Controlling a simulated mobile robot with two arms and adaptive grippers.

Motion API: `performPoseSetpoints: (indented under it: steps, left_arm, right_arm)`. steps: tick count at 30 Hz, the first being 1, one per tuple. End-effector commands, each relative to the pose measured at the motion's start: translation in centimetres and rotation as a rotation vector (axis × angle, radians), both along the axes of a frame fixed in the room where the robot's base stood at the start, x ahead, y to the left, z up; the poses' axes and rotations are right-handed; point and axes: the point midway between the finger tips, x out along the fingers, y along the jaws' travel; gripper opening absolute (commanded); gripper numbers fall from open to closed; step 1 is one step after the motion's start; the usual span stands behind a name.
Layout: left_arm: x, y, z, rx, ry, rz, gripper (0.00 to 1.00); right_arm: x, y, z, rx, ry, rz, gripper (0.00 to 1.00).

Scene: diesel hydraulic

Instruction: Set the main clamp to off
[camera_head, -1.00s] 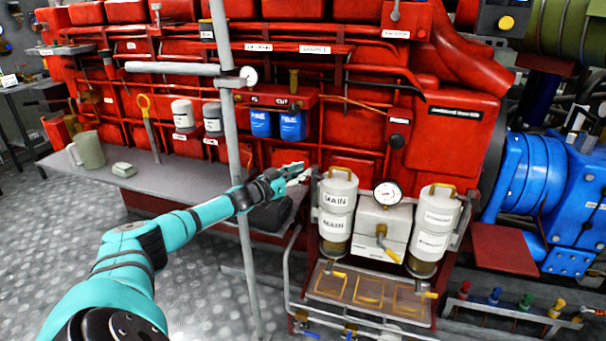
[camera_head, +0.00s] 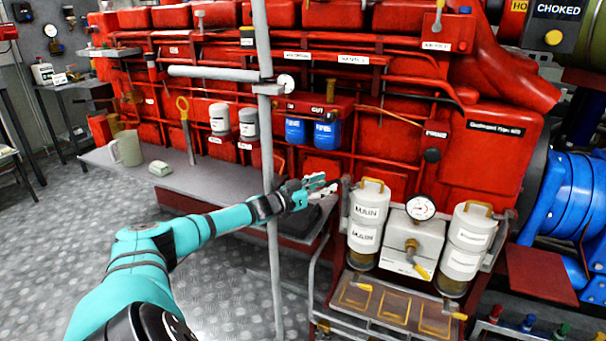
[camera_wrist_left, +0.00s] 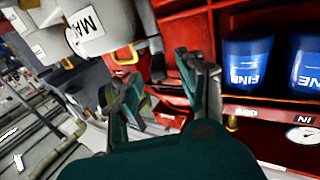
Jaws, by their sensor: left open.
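The main canister (camera_head: 366,222), a white cylinder labelled MAIN, stands at the left of a gauge panel with a yellow bail-like clamp (camera_head: 373,183) over its top. My right gripper is not in view.
A second white canister (camera_head: 468,245) stands right of the panel with a gauge (camera_head: 420,208) and a yellow-handled valve (camera_head: 416,261). A grey vertical pole (camera_head: 272,250) rises beside my left forearm. A grey bench (camera_head: 195,180) holds a mug (camera_head: 128,148).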

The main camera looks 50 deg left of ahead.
Motion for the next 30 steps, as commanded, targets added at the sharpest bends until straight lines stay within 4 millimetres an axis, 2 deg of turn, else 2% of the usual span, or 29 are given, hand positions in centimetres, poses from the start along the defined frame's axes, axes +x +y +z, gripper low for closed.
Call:
performPoseSetpoints:
  steps: [3, 18, 30]
  left_arm:
    - [-1.6, 0.2, -0.3, 0.0, 0.006, 0.0, 0.4]
    - [-6.7, 0.5, -0.3, -0.001, 0.004, 0.0, 0.4]
    - [-8.5, 0.6, 0.0, -0.001, 0.0, 0.0, 0.4]
  right_arm:
    - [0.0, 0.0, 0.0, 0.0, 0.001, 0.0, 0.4]
    - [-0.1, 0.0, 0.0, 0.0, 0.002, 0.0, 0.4]
    - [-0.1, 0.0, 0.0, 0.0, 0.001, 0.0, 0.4]
